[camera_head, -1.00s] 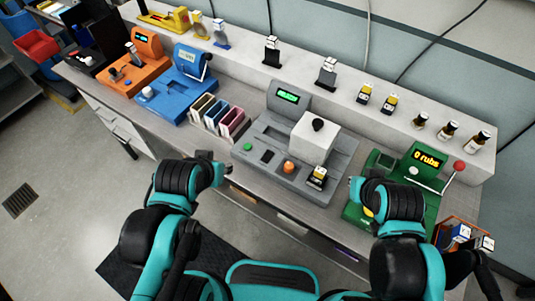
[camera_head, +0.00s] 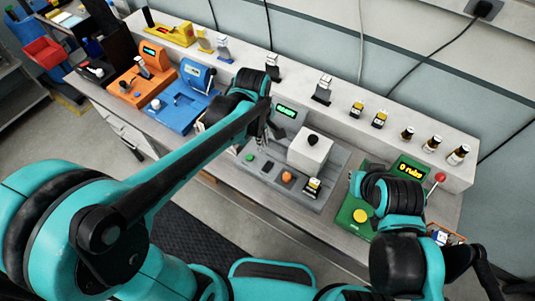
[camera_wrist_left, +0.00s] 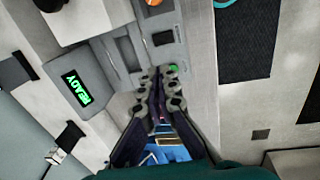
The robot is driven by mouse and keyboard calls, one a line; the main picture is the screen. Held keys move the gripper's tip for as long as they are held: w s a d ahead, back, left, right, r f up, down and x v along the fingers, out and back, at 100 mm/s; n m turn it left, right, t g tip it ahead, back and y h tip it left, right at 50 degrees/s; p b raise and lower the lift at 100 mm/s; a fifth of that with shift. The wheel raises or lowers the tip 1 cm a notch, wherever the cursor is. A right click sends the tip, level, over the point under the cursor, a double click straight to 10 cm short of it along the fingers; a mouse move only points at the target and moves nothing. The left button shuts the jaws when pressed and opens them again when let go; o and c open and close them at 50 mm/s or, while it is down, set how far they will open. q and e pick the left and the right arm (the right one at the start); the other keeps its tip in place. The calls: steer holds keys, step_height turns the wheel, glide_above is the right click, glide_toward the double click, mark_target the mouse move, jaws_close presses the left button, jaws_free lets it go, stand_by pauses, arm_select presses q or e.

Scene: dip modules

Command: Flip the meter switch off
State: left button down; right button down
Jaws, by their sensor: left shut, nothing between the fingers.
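The grey meter (camera_head: 330,185) stands on the bench with a lit green display (camera_head: 286,112); in the left wrist view the display (camera_wrist_left: 76,88) reads READY. Its front row holds a green button (camera_head: 250,157), a dark switch (camera_head: 268,166) and an orange button (camera_head: 286,177). My left gripper (camera_head: 263,137) is shut and empty above the meter's left side. In the left wrist view its fingertips (camera_wrist_left: 158,82) are near the green button (camera_wrist_left: 173,68), with the switch (camera_wrist_left: 163,37) beyond. Contact cannot be told. My right gripper (camera_head: 354,180) is by the green device; its fingers are unclear.
A white block (camera_head: 310,150) with a black knob rises from the meter. Blue (camera_head: 178,115) and orange (camera_head: 122,92) devices stand left, a green device (camera_head: 345,215) right. Small bottles (camera_head: 432,146) line the back shelf.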

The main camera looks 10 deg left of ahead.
mark_target(268, 163)
arm_select(q)
steer(key=shift+w+d+f+n, duration=0.1)
steer(key=shift+w+d+n, duration=0.05)
steer(key=shift+d+n, duration=0.15)
steer(key=f+b, duration=0.1)
steer(key=f, duration=0.3)
steer(key=w+f+b, duration=0.1)
steer(key=f, duration=0.4)
steer(key=f+b, duration=0.1)
steer(key=f, duration=0.4)
steer(key=shift+w+d+b, duration=0.3)
steer(key=shift+b, duration=0.05)
steer(key=shift+w+d+f+b, duration=0.1)
steer(key=shift+f+b, duration=0.3)
steer(key=shift+b, duration=0.15)
steer(key=shift+r, duration=0.15)
